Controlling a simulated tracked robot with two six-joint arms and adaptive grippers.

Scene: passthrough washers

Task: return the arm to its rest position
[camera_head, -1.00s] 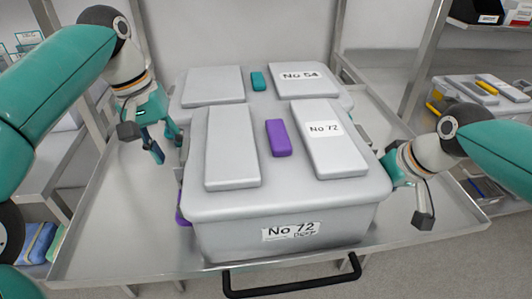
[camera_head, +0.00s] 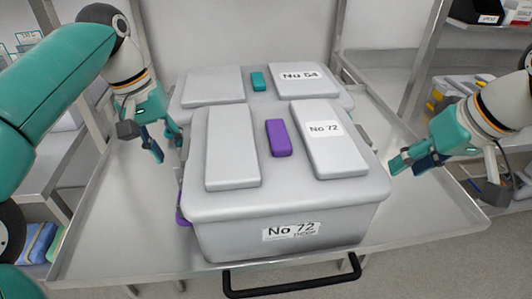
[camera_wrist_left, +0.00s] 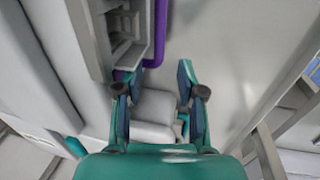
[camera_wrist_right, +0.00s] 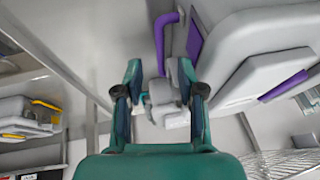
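My left gripper (camera_head: 158,143) hangs left of the grey box labelled No 72 (camera_head: 290,205), close to its back-left side. In the left wrist view its two fingers (camera_wrist_left: 160,90) are apart with nothing between them. My right gripper (camera_head: 402,163) is just right of the same box, clear of its side. In the right wrist view its two fingers (camera_wrist_right: 158,85) are apart and empty. A purple handle (camera_wrist_right: 167,35) on the box's side shows beyond the right fingers. A purple handle also shows on its left side (camera_head: 183,210).
A second grey box, No 54 (camera_head: 215,85), stands behind it on the metal cart top (camera_head: 115,235). The cart has a black handle (camera_head: 290,288) in front. Shelves with containers stand left (camera_head: 40,165) and right. The cart is bare beside the boxes.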

